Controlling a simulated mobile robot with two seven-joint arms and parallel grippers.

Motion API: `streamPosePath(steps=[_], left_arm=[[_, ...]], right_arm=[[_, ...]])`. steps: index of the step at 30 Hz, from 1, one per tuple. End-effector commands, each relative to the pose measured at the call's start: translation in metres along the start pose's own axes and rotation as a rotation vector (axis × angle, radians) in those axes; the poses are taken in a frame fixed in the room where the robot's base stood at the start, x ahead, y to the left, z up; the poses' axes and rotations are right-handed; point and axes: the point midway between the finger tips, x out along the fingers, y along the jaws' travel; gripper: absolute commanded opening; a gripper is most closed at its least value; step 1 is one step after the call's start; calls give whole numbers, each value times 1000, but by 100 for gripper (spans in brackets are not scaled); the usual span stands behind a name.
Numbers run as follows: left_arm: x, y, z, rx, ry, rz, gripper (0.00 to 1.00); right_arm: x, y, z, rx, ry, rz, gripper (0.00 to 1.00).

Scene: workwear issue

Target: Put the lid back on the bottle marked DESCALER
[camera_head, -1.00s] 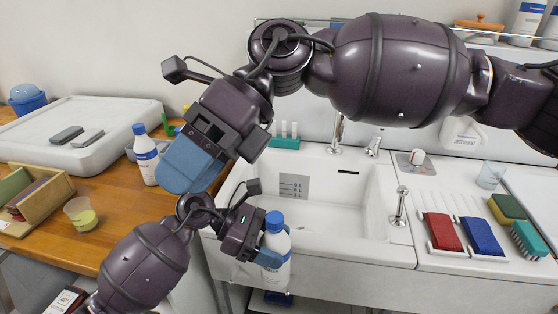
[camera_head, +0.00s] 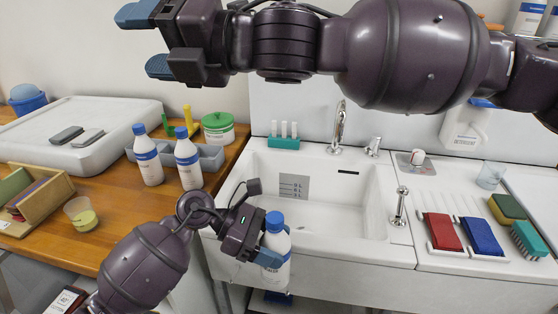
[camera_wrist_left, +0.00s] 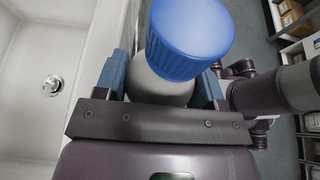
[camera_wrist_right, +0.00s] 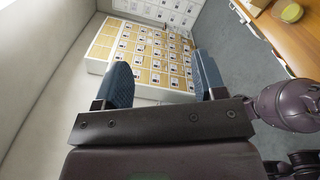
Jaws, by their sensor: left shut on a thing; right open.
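My left gripper (camera_head: 258,244) is shut on a white bottle (camera_head: 276,262) with a blue label and holds it in front of the sink. A blue lid (camera_head: 274,221) sits on top of this bottle. The left wrist view shows the lid (camera_wrist_left: 190,38) large above the white bottle body (camera_wrist_left: 158,88) between the fingers. My right gripper (camera_head: 150,42) is open and empty, raised at the top left. Two similar white bottles stand on the wooden counter, a left one (camera_head: 150,168) with a blue lid and a right one (camera_head: 189,170). Bottle names are too small to read.
A grey bin (camera_head: 210,158) and a green-lidded tub (camera_head: 217,129) stand behind the counter bottles. The sink (camera_head: 330,215) has a tap (camera_head: 339,125). A cup (camera_head: 82,216) stands at left.

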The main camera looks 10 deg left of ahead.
Motion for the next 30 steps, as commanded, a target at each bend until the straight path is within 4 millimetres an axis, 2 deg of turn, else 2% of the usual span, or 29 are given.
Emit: streamPosePath(steps=[6, 11, 17, 21, 30], left_arm=[[0, 0, 1, 1, -1, 0, 0], [0, 0, 1, 1, -1, 0, 0], [0, 0, 1, 1, -1, 0, 0], [0, 0, 1, 1, -1, 0, 0], [0, 0, 1, 1, -1, 0, 0]], right_arm=[[-8, -38, 14, 56, -107, -253, 64], [-21, -70, 12, 83, -119, -467, 64], [-46, -107, -4, 96, -49, -745, 64], [-69, -126, -21, 89, 57, -932, 64], [-126, -145, -58, 12, 403, -1259, 64]])
